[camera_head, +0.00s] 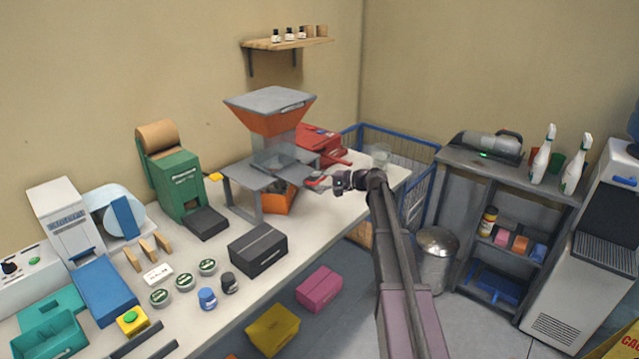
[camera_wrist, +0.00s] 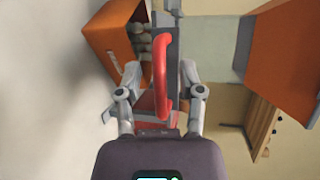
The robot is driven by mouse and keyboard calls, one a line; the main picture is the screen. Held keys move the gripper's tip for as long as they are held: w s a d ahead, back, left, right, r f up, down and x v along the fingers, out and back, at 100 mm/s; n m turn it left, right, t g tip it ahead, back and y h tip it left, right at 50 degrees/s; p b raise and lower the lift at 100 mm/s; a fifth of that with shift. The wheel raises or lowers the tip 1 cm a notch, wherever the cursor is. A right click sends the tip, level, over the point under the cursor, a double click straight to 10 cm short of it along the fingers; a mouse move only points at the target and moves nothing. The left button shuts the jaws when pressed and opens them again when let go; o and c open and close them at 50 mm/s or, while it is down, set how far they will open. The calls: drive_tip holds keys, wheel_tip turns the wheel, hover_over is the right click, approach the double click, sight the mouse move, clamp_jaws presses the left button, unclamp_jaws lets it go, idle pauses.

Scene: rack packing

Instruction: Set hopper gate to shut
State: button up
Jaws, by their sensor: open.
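The hopper (camera_head: 270,118) stands on the workbench, with a grey lid and an orange funnel over a clear section and a grey stand. Its gate has a red handle (camera_head: 318,181) sticking out at the right side; it also shows as a red bar (camera_wrist: 162,65) in the wrist view. My gripper (camera_head: 336,183) is at this handle, and in the wrist view its fingers (camera_wrist: 160,78) are apart, one on each side of the bar. I cannot tell whether either finger touches it. An orange bin (camera_head: 280,200) sits under the hopper; the wrist view shows several greyish pieces in it.
A red device (camera_head: 322,145) stands behind the hopper on the bench. A green dispenser (camera_head: 172,175) and a black box (camera_head: 257,248) are to the left. A blue-framed wire cage (camera_head: 400,140) is behind the arm, and a grey shelf unit (camera_head: 508,180) stands right.

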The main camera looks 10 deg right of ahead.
clamp_jaws()
approach(283, 171)
drive_tip(key=x, duration=0.5)
drive_tip(key=shift+w+a, duration=0.1)
unclamp_jaws()
idle(0.5)
